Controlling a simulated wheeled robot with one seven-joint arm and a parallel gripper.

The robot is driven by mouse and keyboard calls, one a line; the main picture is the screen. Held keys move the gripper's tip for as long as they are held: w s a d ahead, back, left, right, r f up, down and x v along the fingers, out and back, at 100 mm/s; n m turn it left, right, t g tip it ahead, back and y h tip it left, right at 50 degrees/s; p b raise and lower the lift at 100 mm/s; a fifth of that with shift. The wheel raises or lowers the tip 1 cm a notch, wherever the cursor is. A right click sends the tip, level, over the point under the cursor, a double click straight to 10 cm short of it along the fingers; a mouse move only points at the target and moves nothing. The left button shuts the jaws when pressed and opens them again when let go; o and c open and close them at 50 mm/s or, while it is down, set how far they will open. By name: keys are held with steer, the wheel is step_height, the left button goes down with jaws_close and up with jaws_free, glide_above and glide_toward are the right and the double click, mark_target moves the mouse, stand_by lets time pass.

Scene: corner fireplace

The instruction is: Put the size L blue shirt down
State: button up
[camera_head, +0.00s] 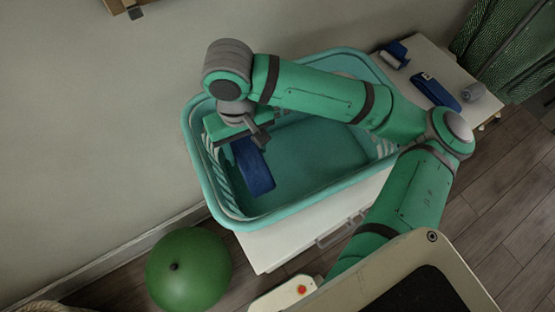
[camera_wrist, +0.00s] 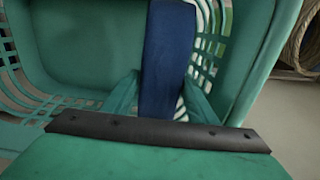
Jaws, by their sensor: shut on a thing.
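A folded dark blue shirt (camera_head: 255,172) is held by my gripper (camera_head: 238,142) inside the left part of a teal laundry basket (camera_head: 196,160). In the wrist view, the shirt (camera_wrist: 168,50) stands as a long narrow strip between the two green fingers of my gripper (camera_wrist: 162,95), which is shut on it. The shirt hangs down toward the basket floor; I cannot tell whether it touches it. No size mark is readable on it. The palm hides the shirt's near end in the wrist view.
The basket stands on a white drawer unit (camera_head: 275,245) against the wall. A green ball (camera_head: 188,268) is on the floor. The basket's middle is clear.

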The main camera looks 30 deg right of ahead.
step_height(320, 180, down, 10)
stand_by(0.6)
steer(key=shift+f, duration=0.55)
steer(key=o, duration=1.2)
steer(key=shift+c, duration=0.2)
step_height(320, 180, up, 13)
steer(key=shift+r, duration=0.15)
